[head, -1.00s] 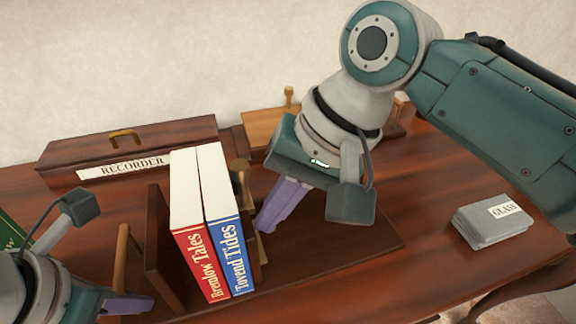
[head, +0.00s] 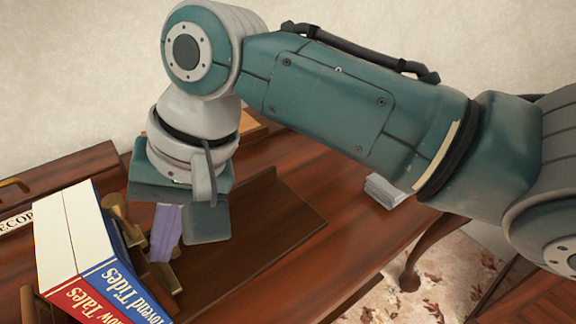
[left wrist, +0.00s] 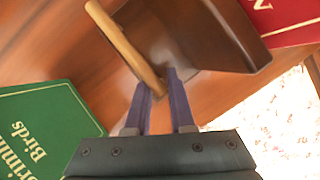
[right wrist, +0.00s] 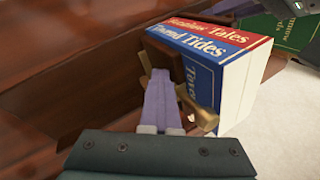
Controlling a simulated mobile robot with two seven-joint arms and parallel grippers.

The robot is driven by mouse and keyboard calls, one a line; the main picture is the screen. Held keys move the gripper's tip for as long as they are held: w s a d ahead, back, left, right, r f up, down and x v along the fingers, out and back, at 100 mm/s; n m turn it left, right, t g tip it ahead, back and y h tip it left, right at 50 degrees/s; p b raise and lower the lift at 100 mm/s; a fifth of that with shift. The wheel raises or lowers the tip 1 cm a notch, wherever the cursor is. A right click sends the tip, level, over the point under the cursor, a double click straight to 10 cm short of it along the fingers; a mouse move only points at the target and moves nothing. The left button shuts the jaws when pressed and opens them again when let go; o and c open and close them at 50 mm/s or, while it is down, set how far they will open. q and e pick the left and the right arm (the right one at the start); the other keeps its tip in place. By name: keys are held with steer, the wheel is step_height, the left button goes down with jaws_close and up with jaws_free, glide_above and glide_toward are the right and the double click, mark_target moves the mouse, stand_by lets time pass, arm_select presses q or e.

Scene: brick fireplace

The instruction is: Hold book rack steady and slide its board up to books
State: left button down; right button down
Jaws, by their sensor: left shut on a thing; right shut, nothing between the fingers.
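Two books stand together in the rack: a red one (head: 85,300) and a blue one (head: 125,285), also seen in the right wrist view (right wrist: 200,60). The dark rack base (head: 285,225) stretches to their right. The sliding board (right wrist: 165,58) with brass fittings (right wrist: 205,118) stands beside the blue book; I cannot tell whether they touch. My right gripper (head: 163,250) is shut and empty, its fingers against or very near the board's brass side. My left gripper (left wrist: 160,82), outside the head view, is shut on the rack's light wooden handle (left wrist: 122,45) by the dark end panel (left wrist: 205,35).
A green book (left wrist: 45,130) lies beside the left gripper. A brown box with a recorder label (head: 70,170) stands behind the rack. A grey stack (head: 385,190) lies at the right near the table's edge. Bare tabletop shows between rack and stack.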

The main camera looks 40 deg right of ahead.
arm_select(q)
steer(key=shift+d+r, duration=0.15)
steer(key=shift+d, duration=0.1)
steer(key=shift+w+a, duration=0.1)
steer(key=shift+a, duration=0.1)
arm_select(e)
steer(key=shift+w+d+v, duration=0.15)
steer(key=shift+w+v, duration=0.05)
steer(key=shift+v, duration=1)
steer(key=shift+w+d+v, duration=0.15)
steer(key=shift+v, duration=1)
steer(key=v, duration=0.8)
steer(key=shift+d+f, duration=0.1)
arm_select(q)
steer(key=c, duration=0.7)
jaws_free()
